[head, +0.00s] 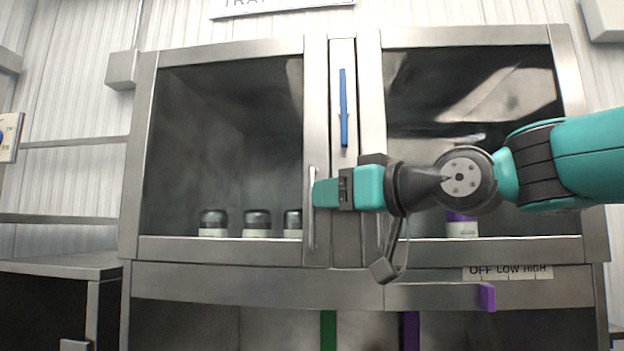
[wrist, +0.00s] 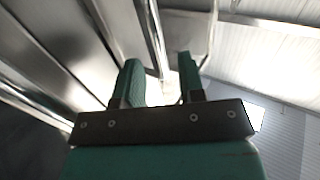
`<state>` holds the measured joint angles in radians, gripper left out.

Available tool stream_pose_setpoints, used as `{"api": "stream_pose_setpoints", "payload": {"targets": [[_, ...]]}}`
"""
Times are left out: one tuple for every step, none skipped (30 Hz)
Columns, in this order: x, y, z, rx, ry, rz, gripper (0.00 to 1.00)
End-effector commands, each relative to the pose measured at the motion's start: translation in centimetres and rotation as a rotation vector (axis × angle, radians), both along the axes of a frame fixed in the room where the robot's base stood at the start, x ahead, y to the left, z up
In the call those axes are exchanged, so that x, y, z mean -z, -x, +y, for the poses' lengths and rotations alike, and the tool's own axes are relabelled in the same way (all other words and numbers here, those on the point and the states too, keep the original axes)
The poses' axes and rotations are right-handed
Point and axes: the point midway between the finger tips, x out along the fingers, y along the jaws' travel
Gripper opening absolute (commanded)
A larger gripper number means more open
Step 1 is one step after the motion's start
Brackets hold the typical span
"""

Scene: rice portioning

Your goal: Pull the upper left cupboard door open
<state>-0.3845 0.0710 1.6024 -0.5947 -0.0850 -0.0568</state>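The upper left cupboard door (head: 225,150) has a dark glass pane in a steel frame and looks closed. Its upright bar handle (head: 311,215) is on the right edge of the door. My gripper (head: 318,193) reaches in from the right, with its green fingertips at the handle's upper part. In the wrist view its two fingers (wrist: 158,85) stand apart. A thin metal bar shows beyond and between them, but I cannot tell whether they touch it. The fingertips hide part of the handle in the head view.
The right door (head: 475,130) is partly behind my arm, with its own handle (head: 380,222). Dark-topped jars (head: 257,222) stand behind the left pane. A blue strip (head: 344,105) is on the centre post. A purple tab (head: 487,297) juts out below.

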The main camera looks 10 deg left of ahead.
Motion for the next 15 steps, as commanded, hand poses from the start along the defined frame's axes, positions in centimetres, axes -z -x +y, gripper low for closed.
{"api": "stream_pose_setpoints", "payload": {"targets": [[-0.4,-0.6,1.0,-0.003,0.001,0.003,0.36],[-0.4,-0.8,1.4,-0.002,0.001,0.002,0.36],[-0.4,-1.1,1.9,-0.003,0.001,0.001,0.36],[-0.3,-1.4,2.2,-0.002,0.002,0.001,0.36],[-0.3,-1.7,2.5,-0.001,0.002,0.001,0.36],[-0.2,-1.9,2.9,-0.001,0.002,0.001,0.36],[-0.2,-2.1,3.1,-0.001,0.001,0.001,0.36],[-0.2,-2.2,3.3,-0.001,0.001,-0.001,0.36],[-0.2,-2.3,3.5,-0.001,0.0,-0.001,0.36],[-0.1,-2.4,3.6,0.0,0.0,-0.001,0.36],[-0.1,-2.4,3.6,0.0,0.0,-0.001,0.36],[0.0,-2.5,3.7,0.001,0.0,-0.001,0.36],[0.0,-2.5,3.7,0.001,0.0,-0.001,0.36],[0.0,-2.5,3.7,0.001,0.0,-0.001,0.36],[0.0,-2.5,3.7,0.001,0.0,-0.001,0.36]]}}
